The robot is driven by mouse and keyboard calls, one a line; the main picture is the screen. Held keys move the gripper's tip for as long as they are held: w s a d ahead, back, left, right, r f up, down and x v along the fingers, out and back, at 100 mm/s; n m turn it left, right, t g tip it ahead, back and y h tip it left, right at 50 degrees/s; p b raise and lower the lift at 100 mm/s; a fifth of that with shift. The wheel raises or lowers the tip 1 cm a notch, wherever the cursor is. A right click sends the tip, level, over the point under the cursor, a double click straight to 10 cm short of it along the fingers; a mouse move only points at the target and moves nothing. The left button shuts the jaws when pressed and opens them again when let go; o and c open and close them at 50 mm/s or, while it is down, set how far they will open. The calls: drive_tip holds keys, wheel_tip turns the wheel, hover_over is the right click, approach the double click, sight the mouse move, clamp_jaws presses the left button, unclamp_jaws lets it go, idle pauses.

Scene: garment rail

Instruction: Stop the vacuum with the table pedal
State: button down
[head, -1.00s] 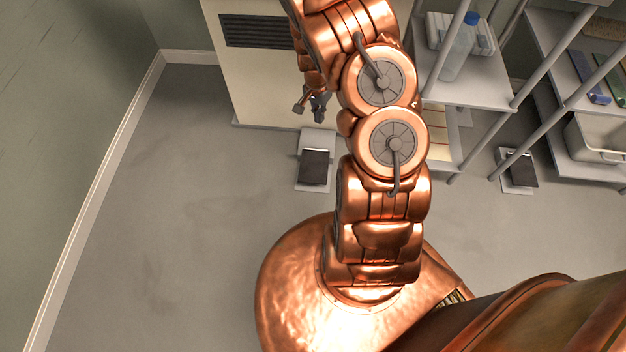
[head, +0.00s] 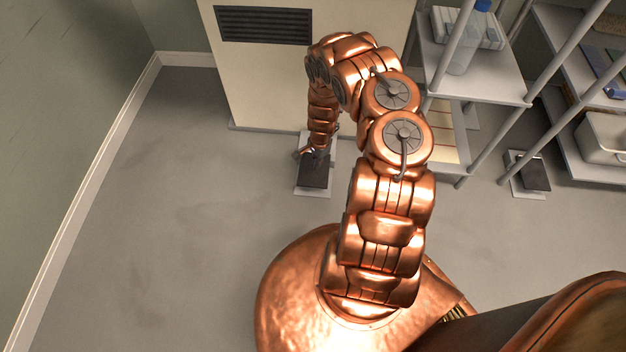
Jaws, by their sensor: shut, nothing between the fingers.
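A dark pedal (head: 314,176) on a pale base plate (head: 313,193) lies on the floor in front of a cream cabinet. A second, similar dark pedal (head: 532,172) lies on the floor at the right, beside the shelving. No label shows which one is the table pedal. My gripper (head: 315,156) is shut and empty, pointing down at the far end of the left pedal. Its fingertips overlap the pedal in the picture; I cannot tell whether they touch it. My wrist hides part of that base plate. The vacuum's state does not show.
The cream cabinet (head: 232,85) with a dark vent (head: 264,25) stands just behind the left pedal. Grey shelving (head: 485,88) with a bottle (head: 467,40) and a white bin (head: 602,140) stands at the right. The floor at the left (head: 180,200) is clear.

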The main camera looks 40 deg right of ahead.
sight(314, 178)
drive_tip(key=shift+f, duration=0.1)
drive_tip(key=f+b, duration=0.6)
drive_tip(key=shift+a+f, duration=0.35)
drive_tip(key=shift+f, duration=0.05)
idle(0.4)
